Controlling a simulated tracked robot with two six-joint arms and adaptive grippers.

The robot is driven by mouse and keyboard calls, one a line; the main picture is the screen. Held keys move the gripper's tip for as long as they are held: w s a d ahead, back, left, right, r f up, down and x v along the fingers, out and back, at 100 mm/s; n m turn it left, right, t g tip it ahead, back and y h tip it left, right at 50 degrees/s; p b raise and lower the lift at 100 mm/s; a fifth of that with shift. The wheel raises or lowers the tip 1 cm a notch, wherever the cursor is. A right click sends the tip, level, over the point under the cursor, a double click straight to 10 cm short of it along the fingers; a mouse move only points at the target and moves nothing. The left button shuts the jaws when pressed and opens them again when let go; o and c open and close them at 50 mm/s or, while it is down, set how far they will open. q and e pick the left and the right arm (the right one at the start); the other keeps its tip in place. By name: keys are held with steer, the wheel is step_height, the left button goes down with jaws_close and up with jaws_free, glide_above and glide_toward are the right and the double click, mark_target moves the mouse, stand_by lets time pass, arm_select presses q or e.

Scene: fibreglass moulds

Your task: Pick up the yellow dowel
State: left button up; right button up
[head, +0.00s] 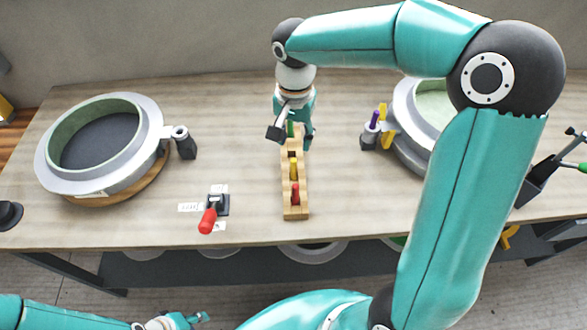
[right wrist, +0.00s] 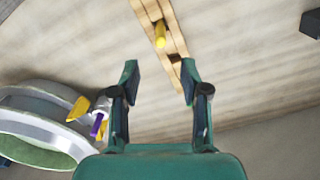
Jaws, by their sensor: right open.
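The yellow dowel (head: 293,168) stands upright in a narrow wooden rack (head: 291,211), between a red dowel (head: 296,190) and an empty dark hole. My right gripper (head: 291,134) is over the far end of the rack, open and empty. In the right wrist view, the yellow dowel (right wrist: 160,35) lies just beyond the open fingertips (right wrist: 159,72), roughly centred between them and apart from both. My left gripper (head: 190,320) is low at the bottom edge, off the table; its jaws are too small to read.
A round mould (head: 48,160) stands at left with a dark holder (head: 186,149) beside it. A second mould (head: 405,105) is at right, partly behind my arm, near a purple dowel (head: 375,118) in a holder. A red-handled switch (head: 208,219) sits left of the rack.

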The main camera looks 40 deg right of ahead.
mark_target(293, 160)
steer(key=f, duration=0.5)
steer(key=f+p, duration=0.1)
steer(key=f, duration=0.3)
steer(key=shift+a+f, duration=0.2)
steer(key=shift+f, duration=0.15)
steer(key=shift+c, duration=0.3)
jaws_close()
